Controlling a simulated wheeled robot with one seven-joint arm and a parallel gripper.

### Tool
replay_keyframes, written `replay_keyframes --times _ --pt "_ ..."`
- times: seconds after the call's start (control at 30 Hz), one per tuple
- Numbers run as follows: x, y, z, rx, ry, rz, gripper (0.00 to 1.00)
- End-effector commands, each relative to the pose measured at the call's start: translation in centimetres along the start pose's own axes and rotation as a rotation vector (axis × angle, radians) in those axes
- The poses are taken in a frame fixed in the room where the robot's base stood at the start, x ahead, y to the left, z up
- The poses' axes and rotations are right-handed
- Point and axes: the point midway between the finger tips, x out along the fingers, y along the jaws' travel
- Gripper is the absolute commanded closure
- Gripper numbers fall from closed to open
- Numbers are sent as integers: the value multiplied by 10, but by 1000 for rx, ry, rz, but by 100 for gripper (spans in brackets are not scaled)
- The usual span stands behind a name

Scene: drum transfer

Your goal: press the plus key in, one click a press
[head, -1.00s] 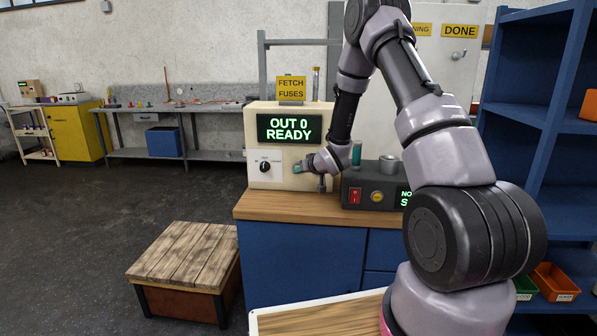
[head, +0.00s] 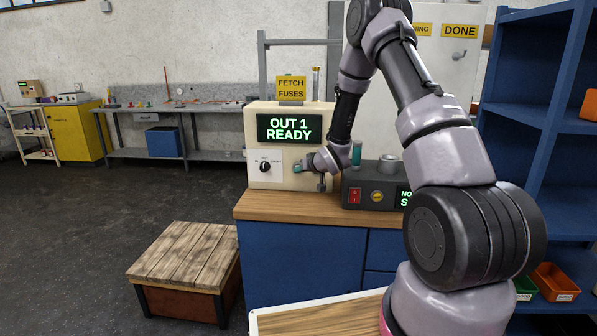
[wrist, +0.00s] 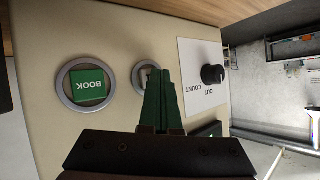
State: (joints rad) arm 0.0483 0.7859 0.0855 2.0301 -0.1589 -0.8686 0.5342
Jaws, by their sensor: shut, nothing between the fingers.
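The cream machine (head: 262,115) stands on the wooden-topped counter, its display (head: 289,128) reading "OUT 1 READY". In the wrist view a small grey-ringed key (wrist: 137,79), which I take for the plus key, sits between the green BOOK key (wrist: 88,86) and the black knob (wrist: 213,74). My gripper (wrist: 157,72) is shut and empty, its fingertips over that key and covering most of its face. I cannot tell whether they touch it. In the head view my gripper (head: 298,169) is at the machine's front, right of the knob (head: 265,167), and hides the key.
A "FETCH FUSES" sign (head: 291,88) tops the machine. A wooden-topped crate (head: 180,252) stands on the floor at left.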

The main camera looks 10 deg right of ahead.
Motion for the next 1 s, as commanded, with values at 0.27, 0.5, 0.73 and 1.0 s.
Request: replay_keyframes --times 0.27,0.5,0.73,1.0 --pt "-6 -3 2 0 3 1 100" --pt "-7 -4 4 0 2 0 100" --pt "-21 -15 14 -1 0 -1 100" --pt "-39 -28 27 0 1 -1 100"
